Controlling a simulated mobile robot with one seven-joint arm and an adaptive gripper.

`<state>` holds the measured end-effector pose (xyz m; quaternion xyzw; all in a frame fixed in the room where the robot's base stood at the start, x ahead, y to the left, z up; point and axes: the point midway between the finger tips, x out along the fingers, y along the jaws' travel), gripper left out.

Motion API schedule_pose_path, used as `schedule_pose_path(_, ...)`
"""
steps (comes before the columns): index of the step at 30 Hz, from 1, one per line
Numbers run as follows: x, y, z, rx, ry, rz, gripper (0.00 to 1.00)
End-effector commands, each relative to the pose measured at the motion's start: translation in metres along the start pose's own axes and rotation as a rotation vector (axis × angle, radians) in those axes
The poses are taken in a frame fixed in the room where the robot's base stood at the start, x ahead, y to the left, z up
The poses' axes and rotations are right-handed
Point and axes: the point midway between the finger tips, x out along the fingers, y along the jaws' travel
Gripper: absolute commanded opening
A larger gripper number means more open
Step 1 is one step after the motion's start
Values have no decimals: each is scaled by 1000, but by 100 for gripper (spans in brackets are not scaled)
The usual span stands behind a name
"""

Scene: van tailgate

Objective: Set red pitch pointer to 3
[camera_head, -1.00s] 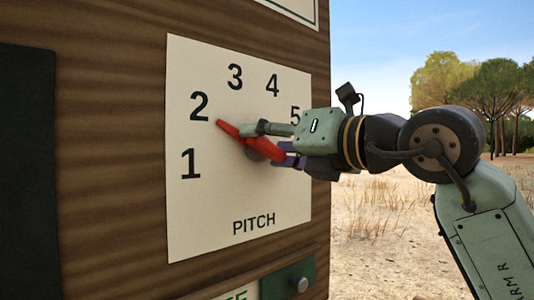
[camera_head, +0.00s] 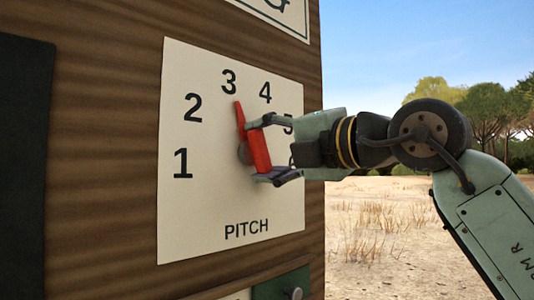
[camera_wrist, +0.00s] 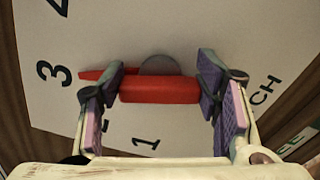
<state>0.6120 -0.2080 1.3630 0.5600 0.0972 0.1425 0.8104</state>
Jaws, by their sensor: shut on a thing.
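The red pitch pointer (camera_head: 259,150) stands nearly upright on the pale PITCH dial (camera_head: 205,215). Its narrow tip lies just below the printed 3, leaning slightly left. My gripper (camera_head: 268,148) is shut on the pointer from the right, one finger near its upper part and the other at its lower end. In the wrist view the pointer (camera_wrist: 158,90) lies crosswise between the fingers of my gripper (camera_wrist: 160,86), its tip toward the 3. A grey round hub (camera_wrist: 160,66) shows behind it. The 5 is partly hidden by my gripper.
The dial is on a brown wood-grain panel (camera_head: 100,130) with a dark green board (camera_head: 22,160) at left. A small knob (camera_head: 293,293) on a green plate sits below the dial. Open dry ground (camera_head: 375,225) lies to the right.

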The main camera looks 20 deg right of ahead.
Motion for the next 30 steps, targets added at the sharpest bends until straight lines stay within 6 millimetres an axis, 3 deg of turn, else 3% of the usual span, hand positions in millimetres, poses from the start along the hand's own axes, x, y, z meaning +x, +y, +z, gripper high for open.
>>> schedule_pose_path(18,3,0,-4,37,9,-2,7)
schedule_pose_path(19,3,0,-4,37,9,-2,59)
schedule_pose_path(27,2,0,-3,37,6,-1,77)
schedule_pose_path(30,1,0,-2,37,5,0,78)
